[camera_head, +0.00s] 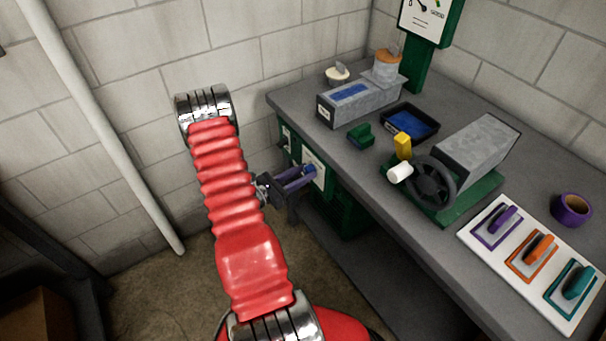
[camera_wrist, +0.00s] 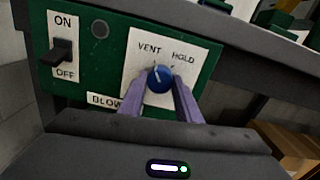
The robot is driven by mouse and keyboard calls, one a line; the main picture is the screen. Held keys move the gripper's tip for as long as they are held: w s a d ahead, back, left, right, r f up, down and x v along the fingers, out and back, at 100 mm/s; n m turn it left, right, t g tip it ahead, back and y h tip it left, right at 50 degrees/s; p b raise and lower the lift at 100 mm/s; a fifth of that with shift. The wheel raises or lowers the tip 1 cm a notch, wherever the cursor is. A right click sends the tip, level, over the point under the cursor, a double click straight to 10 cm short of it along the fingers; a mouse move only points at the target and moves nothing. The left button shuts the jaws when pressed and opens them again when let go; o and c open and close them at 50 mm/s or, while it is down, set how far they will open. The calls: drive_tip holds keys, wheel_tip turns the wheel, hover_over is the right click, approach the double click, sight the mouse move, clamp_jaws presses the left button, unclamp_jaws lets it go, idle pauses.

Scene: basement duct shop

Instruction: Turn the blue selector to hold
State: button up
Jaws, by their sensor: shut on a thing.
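The blue selector (camera_wrist: 160,77) is a round knob on a white plate (camera_wrist: 185,48) lettered VENT and HOLD, on a green panel (camera_wrist: 90,75). Its pale pointer mark seems to lean up and left, toward VENT; HOLD is at the upper right. My gripper (camera_wrist: 160,84) has its two purple fingers shut on the knob, one on each side. In the head view my gripper (camera_head: 297,177) reaches the panel under the bench edge, and a bit of the blue selector (camera_head: 309,169) shows at the fingertips.
Left of the selector is a black ON/OFF switch (camera_wrist: 62,52), with a partly hidden BLOW label (camera_wrist: 103,99) below. The grey bench (camera_head: 350,150) overhangs the panel. On it are a black handwheel (camera_head: 432,183) and a white tool board (camera_head: 490,236). A cardboard box (camera_wrist: 290,148) stands lower right.

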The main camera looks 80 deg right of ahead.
drive_tip(key=shift+m, duration=0.3)
drive_tip(key=m, duration=0.9)
drive_tip(key=shift+m, duration=0.4)
drive_tip(key=shift+a+f+m, duration=0.1)
drive_tip(key=shift+m, duration=1.6)
drive_tip(key=o, duration=1.1)
drive_tip(key=shift+c, duration=0.2)
drive_tip(key=shift+w, duration=0.15)
drive_tip(key=v, duration=1.3)
drive_tip(key=shift+w+a, duration=0.2)
